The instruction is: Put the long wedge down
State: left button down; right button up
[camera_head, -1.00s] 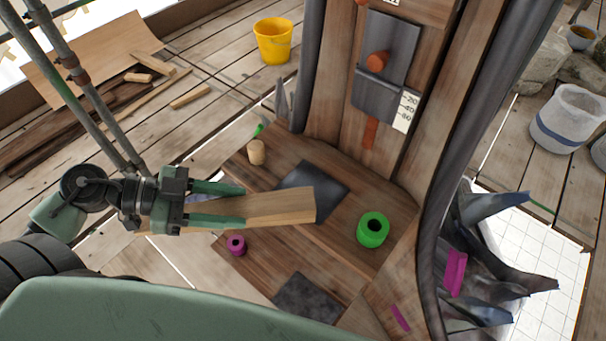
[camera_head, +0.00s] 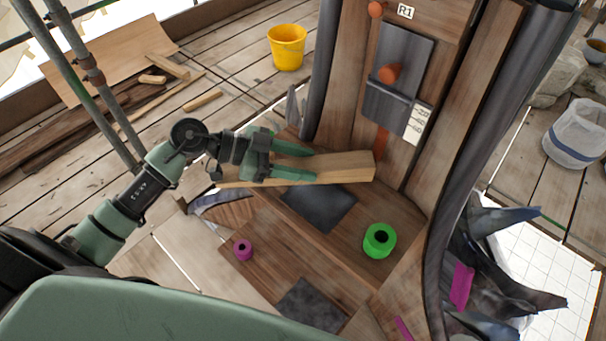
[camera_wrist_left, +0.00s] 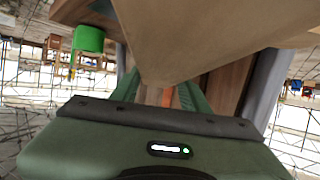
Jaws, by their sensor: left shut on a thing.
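The long wedge (camera_head: 345,167) is a pale wooden piece, held roughly level across the head view above the wooden ledge (camera_head: 395,205). My left gripper (camera_head: 312,164) is shut on the wedge, with its green fingers along the wedge's sides. The wedge's thick end points right, towards the upright wooden panel. In the left wrist view the wedge (camera_wrist_left: 200,35) fills the upper middle, between the green fingers. Whether its far end touches anything is unclear. My right gripper is not in view.
A green ring (camera_head: 379,241) sits on the ledge, and a magenta ring (camera_head: 243,250) on the lower step. Dark plates (camera_head: 318,207) lie on both levels. Jagged dark pieces (camera_head: 500,270) stand at right.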

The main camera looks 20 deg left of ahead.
pick_arm(q)
notch_tip(320, 180, down, 5)
jog(key=shift+r, duration=0.2)
jog(key=shift+w+f, duration=0.2)
jog(key=shift+f, duration=0.05)
jog(key=shift+f, duration=0.1)
jog(key=c, duration=0.7)
grip_release()
